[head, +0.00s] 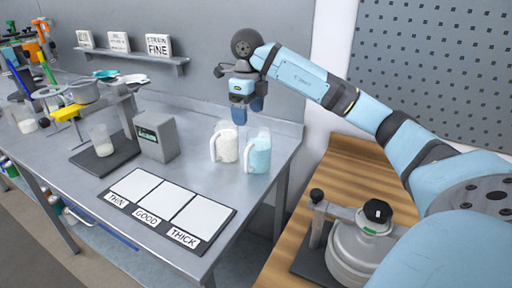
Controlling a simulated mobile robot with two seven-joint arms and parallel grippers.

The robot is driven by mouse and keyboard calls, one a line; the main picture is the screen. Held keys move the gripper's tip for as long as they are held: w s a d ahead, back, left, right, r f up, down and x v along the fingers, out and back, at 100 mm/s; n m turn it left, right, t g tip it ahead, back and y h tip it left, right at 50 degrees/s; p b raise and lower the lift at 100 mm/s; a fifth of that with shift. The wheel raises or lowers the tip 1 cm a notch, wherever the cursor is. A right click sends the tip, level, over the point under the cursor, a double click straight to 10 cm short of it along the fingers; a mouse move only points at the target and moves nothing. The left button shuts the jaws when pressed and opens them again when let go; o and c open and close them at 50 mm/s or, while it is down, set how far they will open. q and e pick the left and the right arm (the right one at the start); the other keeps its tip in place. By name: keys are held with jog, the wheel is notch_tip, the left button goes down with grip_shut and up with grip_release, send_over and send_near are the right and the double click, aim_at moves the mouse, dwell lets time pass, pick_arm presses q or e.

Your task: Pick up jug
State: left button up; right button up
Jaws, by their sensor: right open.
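Two jugs stand upright side by side near the right end of the grey metal table (190,176). The left jug (225,148) holds something white and has a white handle on its left. The right jug (258,155) holds something light blue and also has a white handle on its left. My right gripper (239,118) is above and behind the two jugs, pointing down with its blue fingers open and empty. The gap between its fingers is hard to make out. My left gripper is not in view.
A board marked THIN, GOOD and THICK (168,207) lies at the table's front. A grey box with a display (156,138) and a stand with a beaker (102,140) are left of the jugs. A wooden bench (345,165) with a metal pot (360,250) is at the right.

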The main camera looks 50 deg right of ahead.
aim_at(249, 146)
notch_tip(249, 146, down, 8)
jog(key=shift+r+b, duration=0.25)
jog(key=shift+b, duration=0.4)
jog(key=shift+w+d+f, duration=0.1)
jog(key=shift+f, duration=1.45)
jog(key=shift+d+f, duration=0.1)
jog(key=shift+f, duration=1.45)
jog(key=c, duration=1.4)
